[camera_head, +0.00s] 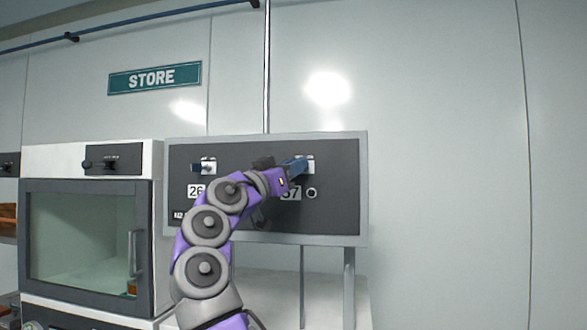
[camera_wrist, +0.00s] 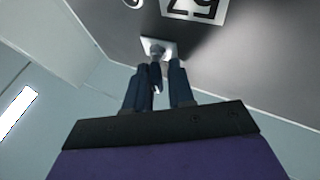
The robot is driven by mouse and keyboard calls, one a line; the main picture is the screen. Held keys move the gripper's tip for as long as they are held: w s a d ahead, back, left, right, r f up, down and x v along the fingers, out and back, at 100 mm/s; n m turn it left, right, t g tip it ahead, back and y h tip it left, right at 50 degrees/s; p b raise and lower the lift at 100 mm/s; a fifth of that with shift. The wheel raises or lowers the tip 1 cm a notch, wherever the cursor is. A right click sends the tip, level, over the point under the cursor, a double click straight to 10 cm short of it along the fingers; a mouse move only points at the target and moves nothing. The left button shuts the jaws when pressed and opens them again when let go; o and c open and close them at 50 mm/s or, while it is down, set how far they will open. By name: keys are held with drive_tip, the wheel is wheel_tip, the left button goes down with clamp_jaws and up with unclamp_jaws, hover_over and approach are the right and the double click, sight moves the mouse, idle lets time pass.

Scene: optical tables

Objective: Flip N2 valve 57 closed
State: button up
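The valve labelled 57 is on the dark wall panel in the head view; its white mounting plate (camera_head: 308,164) shows just beyond my gripper. In the wrist view its plate (camera_wrist: 158,46) is near the top, with a dark blue handle (camera_wrist: 156,76) sticking out toward the camera. My gripper (camera_wrist: 157,85) has one dark finger on each side of this handle. A narrow gap shows between the handle and the right finger; contact on the left is unclear. In the head view my gripper (camera_head: 294,167) covers most of the handle and part of the 57 label.
A glass-fronted cabinet (camera_head: 85,245) stands left of the panel. A STORE sign (camera_head: 155,78) hangs above. The wall to the right is bare.

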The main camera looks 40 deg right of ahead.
drive_tip(key=shift+a+f, duration=0.1)
drive_tip(key=b+v, duration=0.5)
drive_tip(key=v, duration=1.2)
drive_tip(key=shift+f+b, duration=0.15)
drive_tip(key=shift+b, duration=0.25)
drive_tip(key=shift+w, duration=0.1)
